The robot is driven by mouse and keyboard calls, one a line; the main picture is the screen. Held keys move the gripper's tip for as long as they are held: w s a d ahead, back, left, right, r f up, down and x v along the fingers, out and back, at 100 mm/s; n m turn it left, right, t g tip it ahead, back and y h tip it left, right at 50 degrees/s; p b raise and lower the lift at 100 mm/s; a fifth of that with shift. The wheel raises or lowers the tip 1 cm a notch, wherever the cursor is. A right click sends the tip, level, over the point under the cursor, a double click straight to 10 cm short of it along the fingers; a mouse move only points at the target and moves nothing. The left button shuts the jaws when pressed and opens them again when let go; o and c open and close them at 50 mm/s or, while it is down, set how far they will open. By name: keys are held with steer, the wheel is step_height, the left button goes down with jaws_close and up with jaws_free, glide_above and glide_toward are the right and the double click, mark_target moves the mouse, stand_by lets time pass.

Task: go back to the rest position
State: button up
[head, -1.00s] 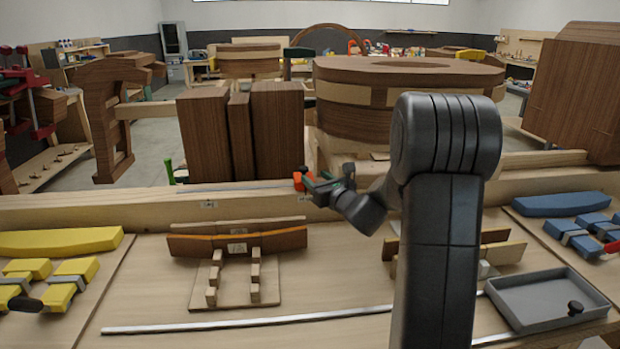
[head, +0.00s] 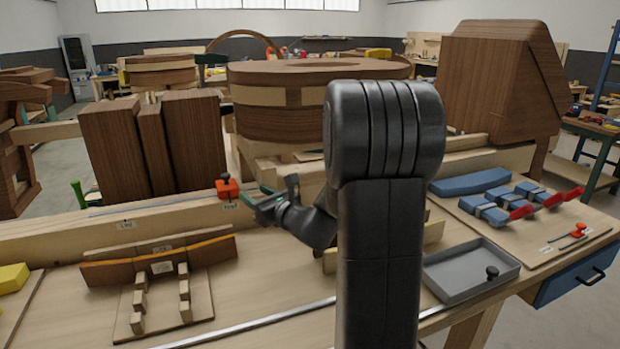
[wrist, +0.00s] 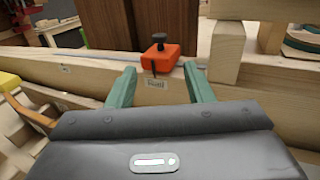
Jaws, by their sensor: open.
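My gripper (head: 264,199) is in the middle of the head view, in front of the wooden rail along the back of the bench. In the wrist view my gripper (wrist: 160,88) shows two green fingers spread apart with nothing between them. An orange block with a black knob (head: 228,187) sits on the rail, just beyond the fingertips. It also shows in the wrist view (wrist: 161,58), ahead of the gap between the fingers and apart from them. My arm hides part of the bench behind it.
A wooden jig with brown curved strips (head: 160,261) lies at left on the bench. A grey tray (head: 470,270) holding a black knob is at right. Blue pieces and red clamps lie on a board (head: 545,235). Dark wooden blocks (head: 152,145) stand behind the rail.

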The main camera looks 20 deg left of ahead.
mark_target(229, 176)
steer(key=p+x, duration=0.3)
steer(key=x, duration=1)
steer(key=shift+w+a, duration=0.1)
steer(key=shift+a, duration=0.1)
steer(key=shift+w+r+p, duration=0.1)
steer(key=shift+w+p, duration=0.05)
steer(key=shift+p, duration=0.35)
steer(key=shift+w+d, duration=0.15)
steer(key=shift+d, duration=0.2)
